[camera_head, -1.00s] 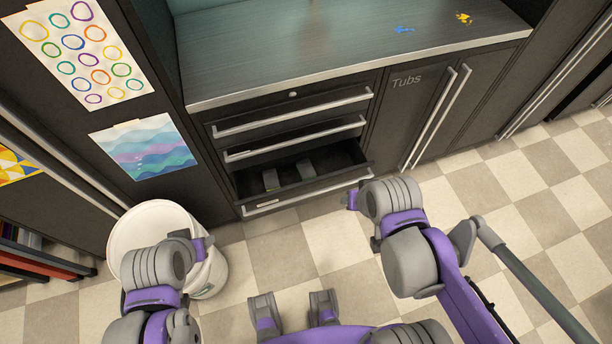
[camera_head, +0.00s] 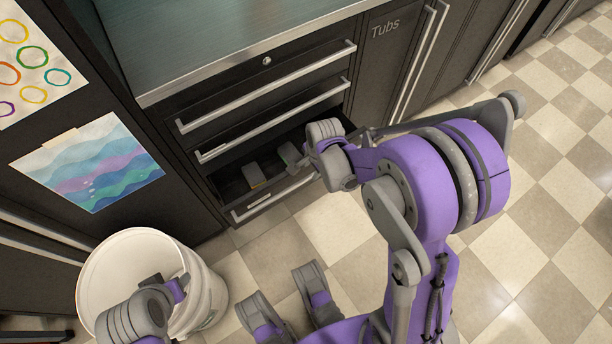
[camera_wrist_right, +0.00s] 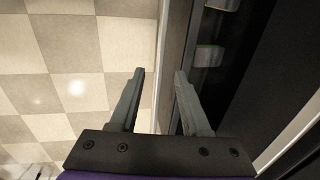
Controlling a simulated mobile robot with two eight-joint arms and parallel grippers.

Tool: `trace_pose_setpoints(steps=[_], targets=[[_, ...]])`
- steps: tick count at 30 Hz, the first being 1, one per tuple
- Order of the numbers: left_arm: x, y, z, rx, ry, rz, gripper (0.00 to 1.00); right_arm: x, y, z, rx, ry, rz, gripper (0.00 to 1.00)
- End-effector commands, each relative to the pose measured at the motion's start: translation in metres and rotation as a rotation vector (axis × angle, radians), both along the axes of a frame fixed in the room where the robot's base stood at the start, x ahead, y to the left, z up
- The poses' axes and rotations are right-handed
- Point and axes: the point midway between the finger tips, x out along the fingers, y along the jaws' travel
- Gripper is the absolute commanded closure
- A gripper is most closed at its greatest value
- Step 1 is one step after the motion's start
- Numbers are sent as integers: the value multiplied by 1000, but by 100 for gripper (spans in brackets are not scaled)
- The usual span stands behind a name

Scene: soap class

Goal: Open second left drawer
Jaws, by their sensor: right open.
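The left cabinet has stacked drawers with long silver handles. The top drawer (camera_head: 265,90) and the second drawer (camera_head: 272,120) are shut. Below them a drawer stands partly open (camera_head: 233,190), with a silver handle on its front (camera_head: 270,202) and small grey blocks inside (camera_head: 253,174). My right gripper (camera_head: 322,160) is at this open drawer's right end, its fingers largely hidden in the head view. In the right wrist view the gripper (camera_wrist_right: 159,72) is open, its fingers on either side of the drawer's front edge. My left gripper (camera_head: 172,286) is at the white bin; its jaws are unclear.
The white bin (camera_head: 140,262) stands on the floor left of the drawers. The Tubs cabinet (camera_head: 388,60) is shut, to the right. A countertop (camera_head: 215,40) overhangs the drawers. Checkered floor (camera_head: 540,215) is clear at the right.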

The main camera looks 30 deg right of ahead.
Motion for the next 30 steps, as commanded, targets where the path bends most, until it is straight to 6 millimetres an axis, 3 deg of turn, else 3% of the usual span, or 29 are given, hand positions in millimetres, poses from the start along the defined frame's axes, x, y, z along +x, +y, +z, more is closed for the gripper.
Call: trace_pose_setpoints(steps=[3, 9, 15, 23, 24, 30], targets=[[1, 0, -12, 0, 4, 0, 50, 5, 1, -28, 0, 1, 2, 53], [2, 0, -23, 0, 8, 0, 50, 12, 1, -59, 0, 0, 2, 53], [2, 0, -27, 0, 9, 0, 50, 14, 1, -72, -1, 0, 3, 53], [3, 0, -27, 0, 9, 0, 50, 14, 1, -72, -1, -1, 3, 53], [3, 0, -27, 0, 9, 0, 50, 14, 1, -72, -1, -1, 3, 55], [2, 0, -27, 0, 9, 0, 50, 14, 1, -72, -1, -1, 3, 91]])
